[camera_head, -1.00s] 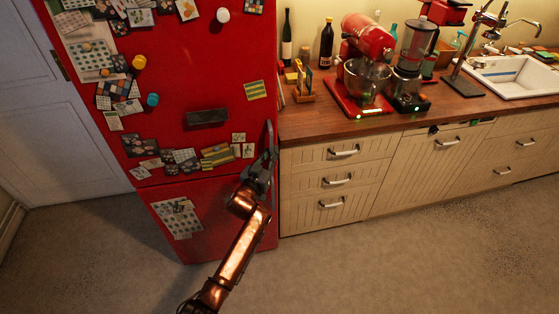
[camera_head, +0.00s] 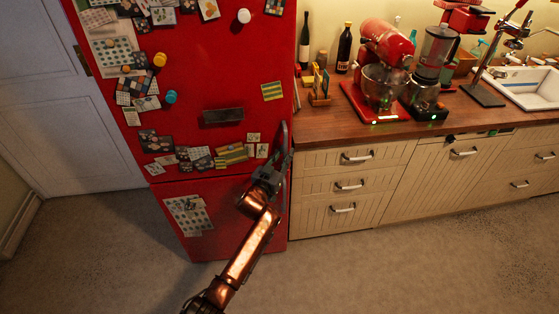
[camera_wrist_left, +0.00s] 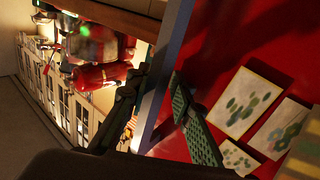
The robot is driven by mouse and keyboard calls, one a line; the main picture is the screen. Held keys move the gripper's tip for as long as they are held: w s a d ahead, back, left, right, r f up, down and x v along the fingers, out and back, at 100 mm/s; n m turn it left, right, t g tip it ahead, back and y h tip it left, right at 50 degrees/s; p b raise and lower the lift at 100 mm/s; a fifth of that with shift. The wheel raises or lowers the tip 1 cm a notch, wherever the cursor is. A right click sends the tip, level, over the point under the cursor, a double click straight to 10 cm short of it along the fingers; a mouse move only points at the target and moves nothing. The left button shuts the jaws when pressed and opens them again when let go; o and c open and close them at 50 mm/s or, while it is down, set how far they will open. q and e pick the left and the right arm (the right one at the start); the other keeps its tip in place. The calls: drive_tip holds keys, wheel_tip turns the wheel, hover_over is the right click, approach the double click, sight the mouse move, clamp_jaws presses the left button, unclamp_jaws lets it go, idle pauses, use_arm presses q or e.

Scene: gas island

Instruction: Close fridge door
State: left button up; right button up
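The red fridge has an upper door (camera_head: 205,85) covered in magnets and papers, above a lower door (camera_head: 235,215). The upper door looks nearly in line with the lower one; I cannot tell whether a gap remains. My left gripper (camera_head: 280,160) is at the right edge of the upper door, low down. In the left wrist view my left gripper (camera_wrist_left: 160,80) has its fingers apart, one on each side of a pale blue-grey edge strip (camera_wrist_left: 165,75). The red door face (camera_wrist_left: 225,45) is on the right. Contact is unclear. My right gripper is not in view.
A wooden counter (camera_head: 330,125) with drawers adjoins the fridge on the right. It holds bottles, a red mixer (camera_head: 385,50), a blender (camera_head: 435,60) and a sink (camera_head: 535,85). A white door (camera_head: 50,130) is at the left. The floor (camera_head: 400,265) in front is clear.

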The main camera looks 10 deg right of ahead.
use_arm(q)
drive_tip(key=v, duration=1.2)
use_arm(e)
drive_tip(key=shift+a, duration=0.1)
use_arm(q)
drive_tip(key=shift+w, duration=0.15)
